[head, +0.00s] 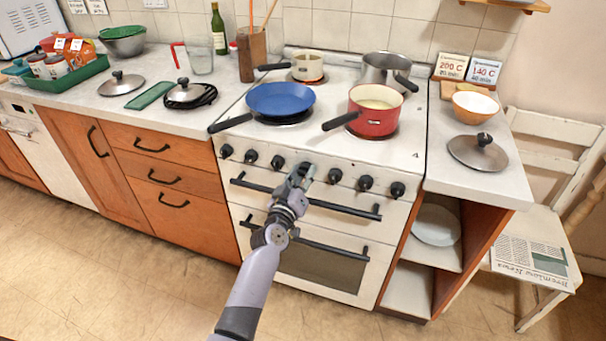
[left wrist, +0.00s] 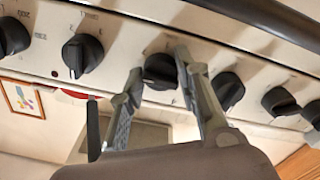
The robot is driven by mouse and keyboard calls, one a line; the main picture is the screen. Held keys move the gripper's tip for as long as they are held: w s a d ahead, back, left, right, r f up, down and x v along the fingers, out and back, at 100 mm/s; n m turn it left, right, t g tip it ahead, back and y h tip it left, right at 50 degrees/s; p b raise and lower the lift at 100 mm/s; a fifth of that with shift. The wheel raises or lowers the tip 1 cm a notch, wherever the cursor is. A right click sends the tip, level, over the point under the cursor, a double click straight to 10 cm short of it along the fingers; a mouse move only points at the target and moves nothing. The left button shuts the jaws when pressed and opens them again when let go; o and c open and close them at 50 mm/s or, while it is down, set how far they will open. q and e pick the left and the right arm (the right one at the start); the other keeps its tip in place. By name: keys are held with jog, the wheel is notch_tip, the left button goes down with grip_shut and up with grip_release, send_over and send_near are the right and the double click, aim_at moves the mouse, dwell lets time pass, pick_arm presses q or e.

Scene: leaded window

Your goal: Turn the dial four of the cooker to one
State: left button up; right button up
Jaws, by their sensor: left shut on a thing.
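The white cooker (head: 340,150) has a front panel with a row of several black dials. My left gripper (head: 299,176) reaches the panel at the fourth dial from the left (head: 307,167). In the left wrist view, which is upside down, the two fingers of the gripper (left wrist: 157,85) stand on either side of this dial (left wrist: 160,68) and are shut on it. Its pointer and marks are partly hidden, so I cannot read its setting. Neighbouring dials (left wrist: 83,54) stand close on both sides. My right gripper is not in view.
A black oven handle (head: 343,208) runs just below the dials. On the hob are a blue pan (head: 280,98), a red pot (head: 375,118), a steel pot (head: 385,68) and a small cream pan (head: 307,65). The floor before the cooker is clear.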

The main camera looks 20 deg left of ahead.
pick_arm(q)
jog(key=n, duration=0.4)
jog(key=shift+n, duration=0.9)
jog(key=o, duration=1.2)
jog(key=shift+c, duration=0.2)
jog(key=shift+s, duration=0.15)
jog(key=s, duration=1.1)
jog(key=shift+s+a, duration=0.15)
jog(key=shift+s, duration=0.25)
